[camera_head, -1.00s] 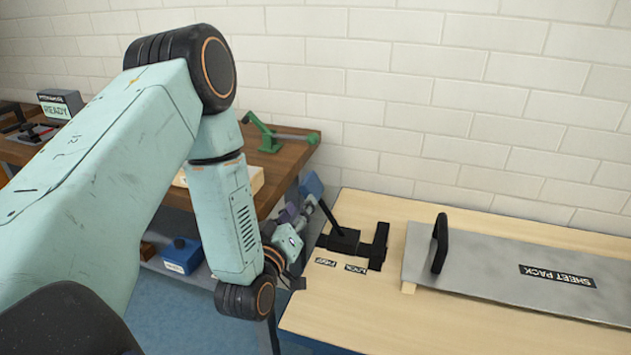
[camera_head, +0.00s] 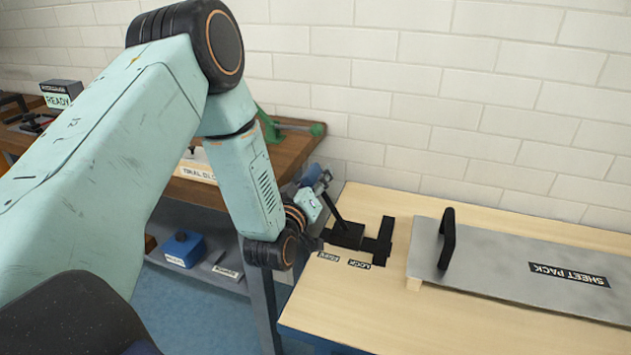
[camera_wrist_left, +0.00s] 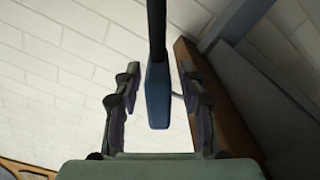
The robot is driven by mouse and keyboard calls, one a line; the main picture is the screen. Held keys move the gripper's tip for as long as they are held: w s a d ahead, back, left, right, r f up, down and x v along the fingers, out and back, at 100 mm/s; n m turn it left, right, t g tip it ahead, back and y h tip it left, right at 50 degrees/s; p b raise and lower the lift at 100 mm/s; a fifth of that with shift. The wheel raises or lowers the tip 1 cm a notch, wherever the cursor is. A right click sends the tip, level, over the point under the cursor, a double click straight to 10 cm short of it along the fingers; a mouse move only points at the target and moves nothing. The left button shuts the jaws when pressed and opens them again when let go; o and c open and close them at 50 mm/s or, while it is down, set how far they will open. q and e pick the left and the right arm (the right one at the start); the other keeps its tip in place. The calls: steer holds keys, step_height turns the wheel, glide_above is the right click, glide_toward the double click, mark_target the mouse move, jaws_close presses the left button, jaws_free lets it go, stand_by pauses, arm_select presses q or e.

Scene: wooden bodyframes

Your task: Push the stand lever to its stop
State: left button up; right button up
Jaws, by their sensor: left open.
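The stand lever (camera_head: 339,218) is a black rod rising from a black base (camera_head: 347,236) on the light wooden table. It leans to the left and has a blue grip at its top. In the left wrist view the blue grip (camera_wrist_left: 158,97) hangs between the two fingers with a gap on each side. My left gripper (camera_head: 319,190) is beside the lever's upper part, open. It also shows in the left wrist view (camera_wrist_left: 159,80), its fingers on both sides of the grip. My right gripper is not in view.
A FREE-like label (camera_head: 328,257) and a LOCK label (camera_head: 360,264) lie before the base. A grey sheet pack (camera_head: 500,265) with a black handle (camera_head: 447,240) lies to the right. A brown bench (camera_head: 285,155) stands behind my arm, against the brick wall.

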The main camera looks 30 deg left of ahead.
arm_select(q)
jaws_close()
stand_by(0.4)
stand_by(0.4)
